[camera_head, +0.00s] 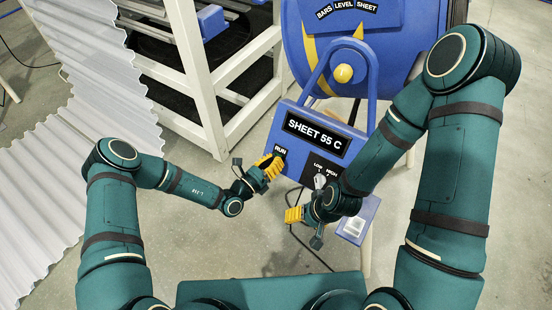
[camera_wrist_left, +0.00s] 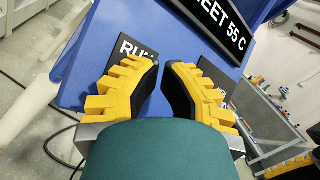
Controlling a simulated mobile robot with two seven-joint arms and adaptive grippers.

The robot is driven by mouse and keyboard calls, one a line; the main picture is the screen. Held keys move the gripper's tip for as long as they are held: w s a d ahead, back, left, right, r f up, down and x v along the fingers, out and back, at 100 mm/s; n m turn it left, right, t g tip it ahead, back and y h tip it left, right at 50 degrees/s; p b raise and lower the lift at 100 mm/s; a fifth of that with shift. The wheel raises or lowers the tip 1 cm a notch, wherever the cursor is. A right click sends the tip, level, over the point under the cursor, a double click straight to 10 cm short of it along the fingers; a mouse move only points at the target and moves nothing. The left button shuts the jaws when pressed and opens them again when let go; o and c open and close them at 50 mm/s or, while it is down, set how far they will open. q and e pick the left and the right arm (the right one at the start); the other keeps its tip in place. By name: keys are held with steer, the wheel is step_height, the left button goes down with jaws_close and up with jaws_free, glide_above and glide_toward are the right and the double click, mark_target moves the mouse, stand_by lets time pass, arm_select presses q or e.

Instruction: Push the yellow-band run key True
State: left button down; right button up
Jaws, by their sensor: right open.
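The blue control box (camera_head: 262,171) carries a black RUN label (camera_head: 281,150), which also shows in the left wrist view (camera_wrist_left: 133,48). No yellow-banded key can be made out; the area just below the RUN label is covered by my left gripper (camera_head: 270,166). In the left wrist view its two yellow fingers (camera_wrist_left: 161,72) have their tips nearly together, with nothing seen between them, in front of the blue panel. I cannot tell if they touch it. My right gripper (camera_head: 294,214) is open and empty, lower, near the box's lower edge.
A SHEET 55 C sign (camera_head: 314,135) and a LOW/HIGH plate with a pale knob (camera_head: 319,181) are on the box. A blue drum machine with a yellow knob (camera_head: 343,73) stands behind. A white frame (camera_head: 205,90) and corrugated sheet (camera_head: 95,75) are at left. A dark cable lies on the floor.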

arm_select(q)
steer(key=shift+w+d+f, duration=0.15)
steer(key=shift+w+d, duration=0.05)
steer(key=shift+w+d+f, duration=0.15)
steer(key=shift+w, duration=0.05)
stand_by(0.8)
steer(key=shift+s+a+r+p, duration=0.35)
steer(key=shift+s+a+p, duration=0.05)
steer(key=shift+s+p, duration=0.15)
steer(key=s+a+r+p, duration=0.3)
steer(key=s+p, duration=0.1)
steer(key=shift+p, duration=0.35)
stand_by(0.4)
steer(key=shift+s, duration=0.1)
